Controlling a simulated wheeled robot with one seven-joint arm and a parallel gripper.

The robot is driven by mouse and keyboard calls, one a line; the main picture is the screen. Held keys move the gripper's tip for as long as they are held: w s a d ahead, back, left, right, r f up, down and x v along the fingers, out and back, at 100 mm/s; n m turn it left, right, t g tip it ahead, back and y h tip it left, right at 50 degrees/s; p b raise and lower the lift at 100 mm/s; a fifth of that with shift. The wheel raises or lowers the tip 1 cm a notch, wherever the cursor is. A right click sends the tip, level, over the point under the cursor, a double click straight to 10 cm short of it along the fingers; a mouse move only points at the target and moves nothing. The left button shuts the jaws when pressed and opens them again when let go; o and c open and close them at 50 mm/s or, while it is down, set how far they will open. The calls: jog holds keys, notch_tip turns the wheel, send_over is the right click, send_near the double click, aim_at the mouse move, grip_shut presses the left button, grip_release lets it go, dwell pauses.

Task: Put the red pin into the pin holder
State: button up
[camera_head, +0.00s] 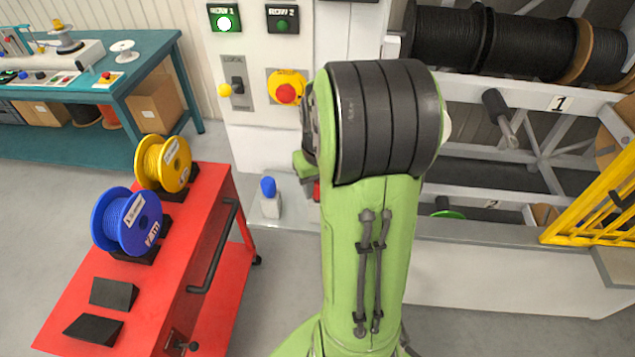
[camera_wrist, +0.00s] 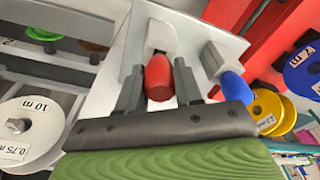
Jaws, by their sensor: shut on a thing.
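The red pin (camera_wrist: 158,77) is between the two fingers of my gripper (camera_wrist: 158,88) in the wrist view, and the gripper is shut on it. The pin's far end meets a light grey block (camera_wrist: 163,38), which looks like the pin holder. I cannot tell how deep the pin sits in it. In the head view my gripper is hidden behind my arm. A small red patch (camera_head: 317,190) shows beside the arm and may be the pin.
A blue-topped pin (camera_wrist: 232,85) stands in a similar block, also seen in the head view (camera_head: 269,187). A red cart (camera_head: 190,240) with blue (camera_head: 127,222) and yellow (camera_head: 163,163) reels stands left. A cable rack (camera_head: 540,100) is at right.

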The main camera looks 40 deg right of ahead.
jog(key=shift+f, duration=0.5)
jog(key=o, duration=1.1)
jog(key=r+p, duration=0.1)
jog(key=r, duration=0.4)
jog(key=s+r+p, duration=0.1)
jog(key=r, duration=0.4)
jog(key=r+p, duration=0.1)
jog(key=r, duration=0.4)
jog(key=shift+s+a+r, duration=0.35)
jog(key=shift+s, duration=0.05)
